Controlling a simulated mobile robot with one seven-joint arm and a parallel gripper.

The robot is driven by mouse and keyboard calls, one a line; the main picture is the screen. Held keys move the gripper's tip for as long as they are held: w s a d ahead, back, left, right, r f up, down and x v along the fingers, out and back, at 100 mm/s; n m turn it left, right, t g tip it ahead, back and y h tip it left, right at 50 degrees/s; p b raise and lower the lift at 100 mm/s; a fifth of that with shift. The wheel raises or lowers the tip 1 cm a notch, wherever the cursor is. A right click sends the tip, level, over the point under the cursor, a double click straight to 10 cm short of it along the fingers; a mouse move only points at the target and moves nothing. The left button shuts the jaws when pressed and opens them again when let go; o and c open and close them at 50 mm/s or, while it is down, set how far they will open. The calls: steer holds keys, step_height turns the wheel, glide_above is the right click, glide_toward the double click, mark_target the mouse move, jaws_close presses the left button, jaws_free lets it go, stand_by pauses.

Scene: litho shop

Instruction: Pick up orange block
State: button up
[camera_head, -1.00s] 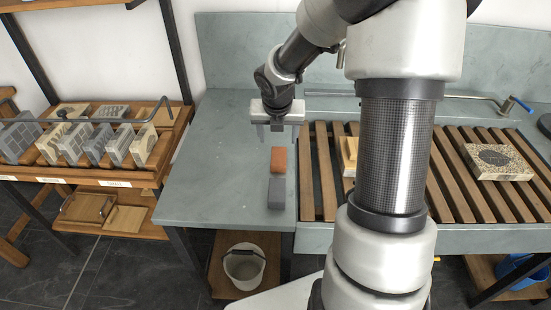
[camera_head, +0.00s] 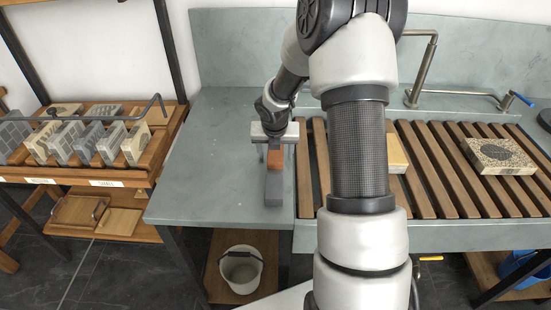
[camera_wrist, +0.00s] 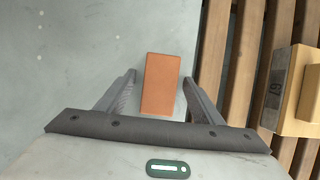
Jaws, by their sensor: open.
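The orange block (camera_head: 275,160) lies on the grey stone worktop, near the left end of the wooden slats. In the wrist view the orange block (camera_wrist: 161,84) lies between the two open fingers of my gripper (camera_wrist: 158,88), with a gap on each side. In the head view my gripper (camera_head: 274,146) is over the block and hides part of it. I cannot tell the exact height of the fingertips above the worktop.
A dark grey block (camera_head: 274,190) lies just in front of the orange block. Wooden slats (camera_head: 307,180) begin close to the right. A tan block (camera_head: 397,155) and a speckled stone slab (camera_head: 499,156) lie on them. The worktop (camera_head: 205,170) is clear to the left.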

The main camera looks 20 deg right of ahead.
steer(key=shift+c, duration=0.2)
stand_by(0.3)
steer(key=c, duration=1.3)
